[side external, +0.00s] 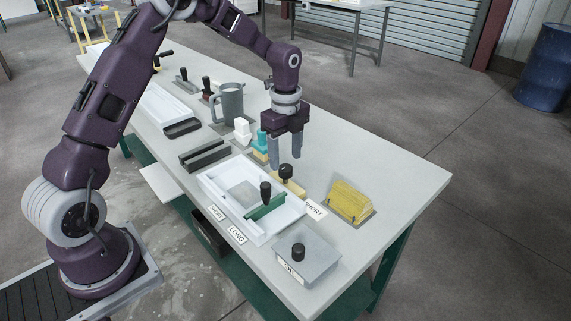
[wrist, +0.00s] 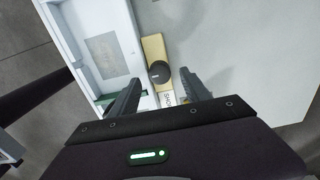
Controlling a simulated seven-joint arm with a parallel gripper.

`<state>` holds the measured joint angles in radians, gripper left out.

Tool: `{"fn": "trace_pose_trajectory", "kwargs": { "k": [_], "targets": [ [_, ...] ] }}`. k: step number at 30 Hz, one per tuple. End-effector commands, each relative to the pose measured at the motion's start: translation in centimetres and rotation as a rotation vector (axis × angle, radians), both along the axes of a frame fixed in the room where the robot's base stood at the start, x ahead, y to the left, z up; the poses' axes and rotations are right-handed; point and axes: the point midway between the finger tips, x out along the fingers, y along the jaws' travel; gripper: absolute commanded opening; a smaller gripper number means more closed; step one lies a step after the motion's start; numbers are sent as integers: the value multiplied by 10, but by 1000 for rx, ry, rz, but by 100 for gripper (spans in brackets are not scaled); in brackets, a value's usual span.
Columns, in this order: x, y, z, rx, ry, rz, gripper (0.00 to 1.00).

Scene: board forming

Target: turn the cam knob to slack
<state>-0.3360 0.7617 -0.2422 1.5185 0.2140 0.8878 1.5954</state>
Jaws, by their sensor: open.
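The cam knob looks to be the round black knob (side external: 286,171) on a yellow block at the far long side of the white tray. In the wrist view the knob (wrist: 159,71) shows a small pale mark on its top, and the yellow block (wrist: 152,47) lies along the tray's edge. My gripper (side external: 287,162) is open and points down at the knob. In the wrist view the knob appears between the two fingertips (wrist: 158,77), with a gap on each side. I cannot tell whether the tips are level with the knob or just above it.
The white tray (side external: 214,186) holds a green bar (side external: 268,207) with an upright black handle. A grey box (side external: 315,262) with a black knob stands in front. A yellow slatted piece (side external: 349,201) sits at right. A grey jug (side external: 229,102) and white and teal blocks stand behind.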

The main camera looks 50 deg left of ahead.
Motion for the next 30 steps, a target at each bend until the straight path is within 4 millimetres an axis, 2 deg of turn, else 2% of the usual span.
{"fn": "trace_pose_trajectory", "kwargs": {
  "k": [3,6,14,21,23,30],
  "targets": [
    [-1,0,-20,0,3,1,55],
    [-1,0,-30,0,1,2,55],
    [-1,0,-33,1,0,2,55],
    [-1,0,-32,1,0,2,10],
    [-1,0,-32,1,0,2,0],
    [-1,0,-32,1,0,20,0]
  ]
}}
